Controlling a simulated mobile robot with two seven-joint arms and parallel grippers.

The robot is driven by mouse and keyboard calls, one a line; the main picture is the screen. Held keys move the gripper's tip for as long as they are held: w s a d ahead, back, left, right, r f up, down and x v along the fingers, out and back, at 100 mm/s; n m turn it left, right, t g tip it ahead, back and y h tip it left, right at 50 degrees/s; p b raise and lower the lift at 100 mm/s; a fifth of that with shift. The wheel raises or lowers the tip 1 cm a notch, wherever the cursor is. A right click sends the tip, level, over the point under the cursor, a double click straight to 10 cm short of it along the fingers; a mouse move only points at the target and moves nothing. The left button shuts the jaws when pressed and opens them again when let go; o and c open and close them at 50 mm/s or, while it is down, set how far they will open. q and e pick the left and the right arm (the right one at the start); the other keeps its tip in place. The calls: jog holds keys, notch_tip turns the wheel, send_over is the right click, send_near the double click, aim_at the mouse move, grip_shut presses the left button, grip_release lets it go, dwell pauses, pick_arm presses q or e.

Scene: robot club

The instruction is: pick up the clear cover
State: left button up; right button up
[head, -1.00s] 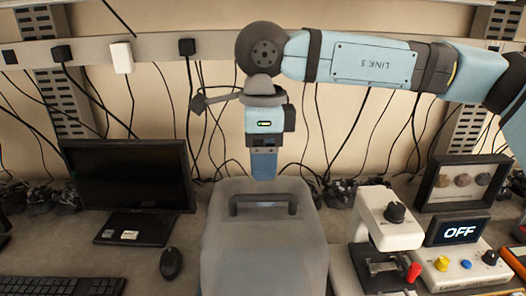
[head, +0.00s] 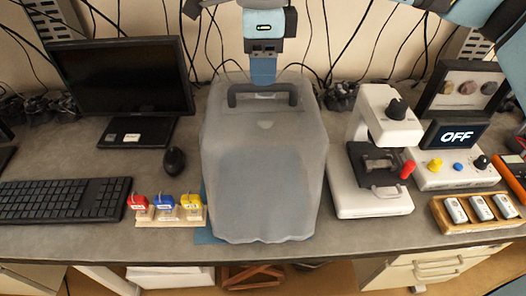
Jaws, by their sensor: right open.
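The clear cover (head: 262,180) is a frosted, see-through box-shaped hood standing on the workbench in the middle of the head view. A dark handle (head: 262,93) runs across its top. My right gripper (head: 263,78) points down from above, right at the handle's middle. Its blue fingers overlap the handle in the picture; whether they touch it I cannot tell. It is open and holds nothing that I can see. What is under the cover is too blurred to make out. My left gripper is not in view.
A monitor (head: 122,80), mouse (head: 174,161) and keyboard (head: 62,199) are left of the cover. Red, blue and yellow small items (head: 165,207) stand close to its left. A white device (head: 370,185) and a panel reading OFF (head: 455,136) are on the right, with a wooden tray (head: 440,216).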

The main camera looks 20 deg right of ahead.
aim_at(262, 88)
jog(key=f, duration=0.1)
jog(key=f+p, duration=0.1)
jog(key=f, duration=0.3)
jog(key=shift+w+d+f, duration=0.1)
jog(key=shift+w+d, duration=0.05)
jog(key=shift+w, duration=0.1)
jog(key=shift+c, duration=0.3)
grip_shut()
